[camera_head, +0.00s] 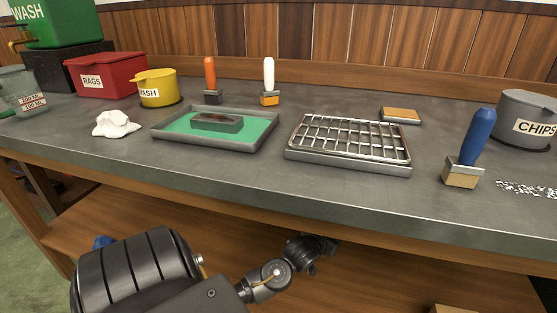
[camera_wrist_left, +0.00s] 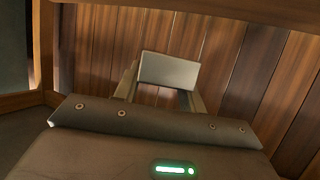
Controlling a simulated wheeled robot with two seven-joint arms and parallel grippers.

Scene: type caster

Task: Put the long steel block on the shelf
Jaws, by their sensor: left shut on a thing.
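In the left wrist view, my left gripper (camera_wrist_left: 160,95) is shut on a grey steel block (camera_wrist_left: 168,69). A plain rectangular face of the block shows between and above the two fingers. Its full length cannot be told. In the head view, my left arm reaches beneath the bench's front edge, and its fingers and the block are hidden there. The wooden shelf (camera_head: 400,272) lies under the bench top. Whether the block touches the shelf cannot be told. My right gripper is not in view.
On the bench top (camera_head: 260,185) are a green-lined tray (camera_head: 160,137) holding a dark block (camera_head: 217,122), a wire rack (camera_head: 348,140), several brushes, a red rags box (camera_head: 105,75) and a chips pot (camera_head: 525,118). Wooden boards (camera_wrist_left: 225,50) stand behind the held block.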

